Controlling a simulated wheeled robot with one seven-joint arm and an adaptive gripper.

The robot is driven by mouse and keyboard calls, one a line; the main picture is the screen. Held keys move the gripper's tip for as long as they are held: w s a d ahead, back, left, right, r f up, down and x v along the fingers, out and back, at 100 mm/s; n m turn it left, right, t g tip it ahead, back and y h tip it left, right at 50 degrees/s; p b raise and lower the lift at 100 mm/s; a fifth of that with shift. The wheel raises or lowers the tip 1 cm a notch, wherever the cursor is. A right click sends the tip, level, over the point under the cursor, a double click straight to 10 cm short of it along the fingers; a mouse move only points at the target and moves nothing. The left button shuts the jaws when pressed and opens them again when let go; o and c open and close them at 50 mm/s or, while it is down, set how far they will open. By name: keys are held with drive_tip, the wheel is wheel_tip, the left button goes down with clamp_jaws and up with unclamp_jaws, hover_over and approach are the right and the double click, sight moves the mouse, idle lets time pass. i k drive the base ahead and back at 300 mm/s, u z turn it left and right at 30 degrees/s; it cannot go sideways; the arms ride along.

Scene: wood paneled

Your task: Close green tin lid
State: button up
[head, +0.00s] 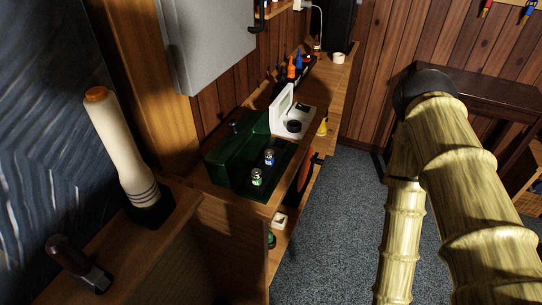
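A dark green box-like object (236,152) sits on the long wooden bench, left of the picture's middle. It has a tall back part and a low dark front, where two small cans stand, one blue (269,157) and one green-and-white (257,177). I cannot tell whether this is the green tin or whether its tall part is a raised lid. A small green item (271,239) shows partly on a lower shelf, too small to identify. My arm is at the right, bent at a dark joint, and apart from these things. My gripper is out of view.
A white open-lidded device (290,118) stands behind the green object, with a yellow item (323,127) beside it. A dark table (478,98) is at the right. Grey carpet (340,215) lies open between.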

sight(226, 164)
drive_tip(key=z, duration=1.4)
drive_tip(key=k, duration=0.75)
drive_tip(key=u, duration=1.4)
